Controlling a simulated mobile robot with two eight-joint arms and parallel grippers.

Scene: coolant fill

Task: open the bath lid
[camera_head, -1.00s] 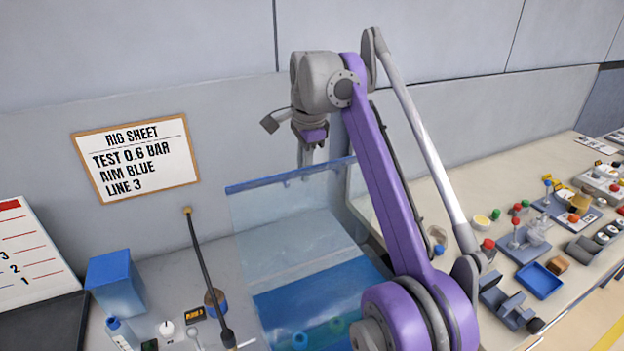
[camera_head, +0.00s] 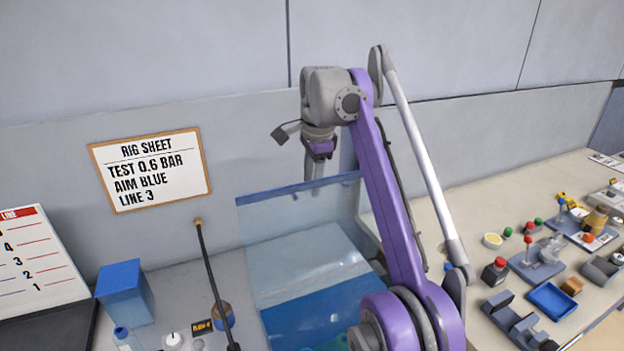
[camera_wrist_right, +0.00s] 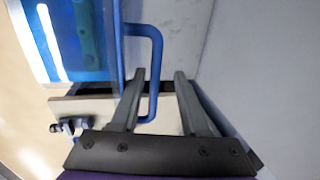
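The bath (camera_head: 315,318) is a clear tank with blue liquid, at the lower middle of the head view. Its clear lid (camera_head: 290,215) appears to stand raised, with a blue strip along its top edge. My right gripper (camera_head: 314,180) points down at that top edge, at the back. In the right wrist view a blue handle (camera_wrist_right: 156,75) lies between the fingers of my right gripper (camera_wrist_right: 160,80). The fingers are apart, with a gap on the handle's right side. My left gripper is not in view.
A blue box (camera_head: 125,290) and a thin dark rod (camera_head: 212,275) stand left of the bath. The right bench holds a blue tray (camera_head: 552,300) and several small parts. A wall with a rig sheet (camera_head: 150,168) is close behind the lid.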

